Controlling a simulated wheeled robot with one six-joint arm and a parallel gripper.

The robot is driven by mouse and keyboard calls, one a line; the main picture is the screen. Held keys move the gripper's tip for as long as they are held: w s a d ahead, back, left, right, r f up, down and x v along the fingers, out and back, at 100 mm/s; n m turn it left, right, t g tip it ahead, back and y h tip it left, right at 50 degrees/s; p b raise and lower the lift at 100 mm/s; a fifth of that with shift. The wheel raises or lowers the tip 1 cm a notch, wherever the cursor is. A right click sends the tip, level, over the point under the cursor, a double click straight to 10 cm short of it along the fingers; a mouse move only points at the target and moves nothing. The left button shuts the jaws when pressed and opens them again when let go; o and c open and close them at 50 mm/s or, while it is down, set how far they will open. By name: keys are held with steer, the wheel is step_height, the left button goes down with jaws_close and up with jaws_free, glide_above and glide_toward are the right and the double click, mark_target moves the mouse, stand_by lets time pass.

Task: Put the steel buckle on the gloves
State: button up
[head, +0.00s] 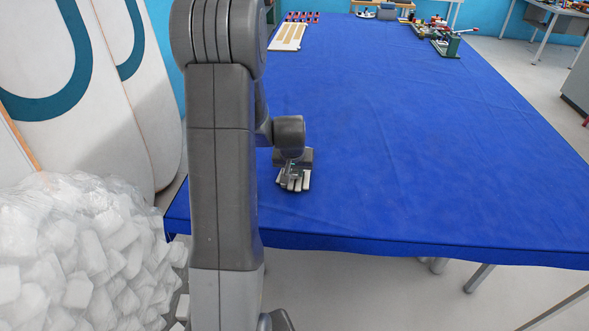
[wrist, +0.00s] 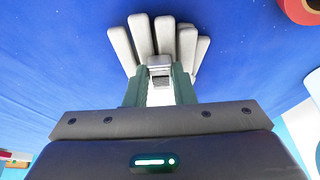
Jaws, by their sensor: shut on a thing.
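The gloves (head: 298,186) lie on the blue-covered table near its front left edge; in the wrist view their pale grey fingers (wrist: 143,36) fan out past my fingertips. My gripper (wrist: 160,76) is shut on the steel buckle (wrist: 160,61), a small grey metal piece between the green fingers. The buckle is over the gloves in the wrist view; I cannot tell whether it touches them. In the head view my gripper (head: 294,168) is right above the gloves, and the buckle is too small to make out.
The blue table (head: 420,160) is mostly clear around the gloves. A wooden board (head: 289,37) and red pieces (head: 301,17) lie at the far left. Tools (head: 447,43) stand at the far right. A bag of white foam blocks (head: 80,255) stands left of the table.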

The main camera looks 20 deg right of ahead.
steer(key=o, duration=0.9)
steer(key=shift+o, duration=0.2)
steer(key=shift+s+a+r, duration=0.1)
steer(key=shift+s+r, duration=0.05)
steer(key=shift+r, duration=0.35)
steer(key=b+v, duration=0.1)
steer(key=v, duration=1)
